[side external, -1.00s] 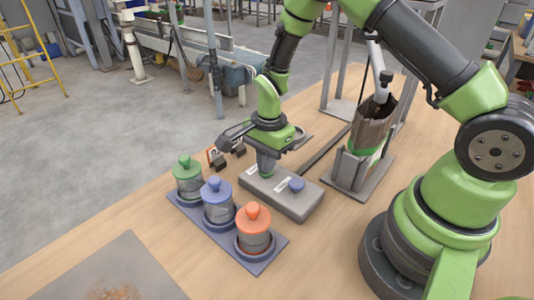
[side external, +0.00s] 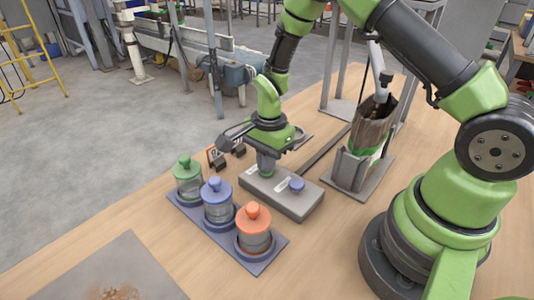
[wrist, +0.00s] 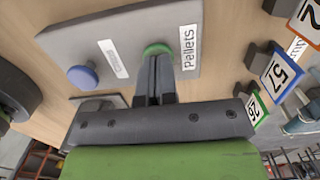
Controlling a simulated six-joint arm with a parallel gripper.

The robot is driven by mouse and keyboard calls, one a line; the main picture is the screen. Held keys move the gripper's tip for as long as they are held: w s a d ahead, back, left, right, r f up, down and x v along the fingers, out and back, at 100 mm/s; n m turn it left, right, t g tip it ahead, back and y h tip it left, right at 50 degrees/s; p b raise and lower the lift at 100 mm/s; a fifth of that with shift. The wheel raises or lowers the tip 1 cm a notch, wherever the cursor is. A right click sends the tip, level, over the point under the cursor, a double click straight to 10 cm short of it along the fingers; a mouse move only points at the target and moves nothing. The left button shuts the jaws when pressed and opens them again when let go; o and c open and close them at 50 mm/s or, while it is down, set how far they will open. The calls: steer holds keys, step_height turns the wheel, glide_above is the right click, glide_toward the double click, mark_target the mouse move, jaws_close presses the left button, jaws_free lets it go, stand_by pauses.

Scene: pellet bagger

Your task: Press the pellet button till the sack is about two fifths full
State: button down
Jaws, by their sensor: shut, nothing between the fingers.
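The grey button box (side external: 305,207) lies on the table. Its green button (wrist: 157,49) is beside the label "Pellets" (wrist: 188,48); a blue button (wrist: 82,77) is at the other end and also shows in the side view (side external: 296,184). My gripper (side external: 266,172) is shut and empty, pointing down with its fingertips (wrist: 155,72) at the green button, apparently touching it. They partly hide the button. The open sack (side external: 372,130), with a green band, stands in a grey holder (side external: 349,168) under the spout (side external: 385,78). Its inside is dark, and I cannot tell the fill level.
A tray (side external: 270,262) with green (side external: 188,180), blue (side external: 217,202) and orange-lidded (side external: 254,228) jars stands in front of the box. Number cards, including 57 (wrist: 282,77) and 26 (wrist: 255,108), stand near the box. A stained grey plate (side external: 100,265) lies at front left.

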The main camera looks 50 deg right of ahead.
steer(key=shift+s+f, duration=0.15)
steer(key=shift+s, duration=0.1)
step_height(320, 180, up, 14)
steer(key=d, duration=0.1)
steer(key=shift+w, duration=0.3)
stand_by(0.3)
steer(key=s+a+r+n+t, duration=0.25)
steer(key=s+r+n, duration=0.4)
steer(key=r, duration=0.45)
steer(key=s+r+n+t, duration=0.1)
steer(key=s+n+t, duration=0.1)
steer(key=s, duration=0.3)
steer(key=s+r+n+t+y, duration=0.1)
steer(key=s+n+t, duration=0.1)
steer(key=s+n, duration=0.3)
steer(key=shift+s+a+r+t, duration=0.3)
steer(key=shift+s+t, duration=0.05)
steer(key=shift+s, duration=0.4)
